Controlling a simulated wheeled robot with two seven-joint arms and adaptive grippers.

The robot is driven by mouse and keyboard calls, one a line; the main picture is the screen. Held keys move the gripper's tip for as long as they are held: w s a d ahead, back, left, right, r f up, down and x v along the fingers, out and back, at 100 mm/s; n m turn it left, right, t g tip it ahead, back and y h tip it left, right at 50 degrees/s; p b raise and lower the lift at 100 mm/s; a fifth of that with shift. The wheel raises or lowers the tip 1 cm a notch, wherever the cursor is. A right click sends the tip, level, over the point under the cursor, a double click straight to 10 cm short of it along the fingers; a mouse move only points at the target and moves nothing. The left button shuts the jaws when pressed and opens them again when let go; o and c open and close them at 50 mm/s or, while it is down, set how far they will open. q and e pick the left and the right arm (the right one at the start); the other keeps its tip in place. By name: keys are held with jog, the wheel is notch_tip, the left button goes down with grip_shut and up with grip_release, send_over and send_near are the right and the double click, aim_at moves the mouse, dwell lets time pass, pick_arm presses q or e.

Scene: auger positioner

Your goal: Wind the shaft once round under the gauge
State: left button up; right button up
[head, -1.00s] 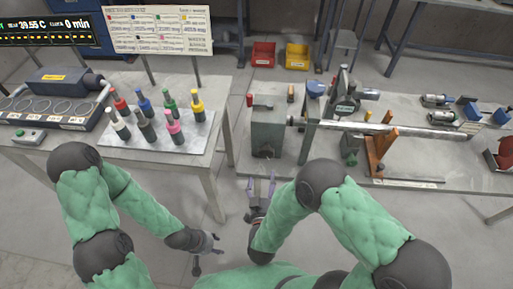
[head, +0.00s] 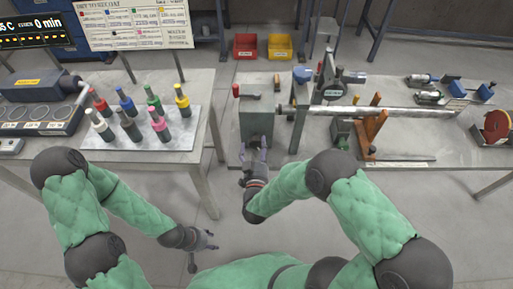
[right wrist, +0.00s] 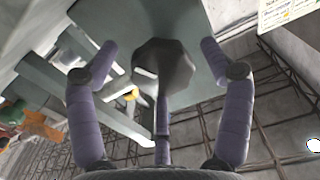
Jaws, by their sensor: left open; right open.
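A long grey metal shaft (head: 385,111) lies level across the right bench, with its left end at a grey box-shaped housing (head: 259,113). A dark upright stand with a rounded head, possibly the gauge (head: 328,66), rises behind the shaft. My right gripper (head: 255,147) is at the front of the housing, low down. In the right wrist view its purple fingers (right wrist: 160,60) are open on either side of a dark faceted knob (right wrist: 163,68); I cannot tell whether they touch it. My left gripper (head: 211,240) is open and empty, low over the floor.
An orange support (head: 372,132) stands by the shaft. Silver tools (head: 424,79) and a red disc (head: 496,127) are at the right. The left table holds several coloured bottles (head: 127,102). Red (head: 247,46) and yellow (head: 280,46) bins lie behind. A floor gap separates the tables.

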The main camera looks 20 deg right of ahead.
jog(key=shift+w+d, duration=0.1)
jog(key=shift+w, duration=0.2)
jog(key=c, duration=1.1)
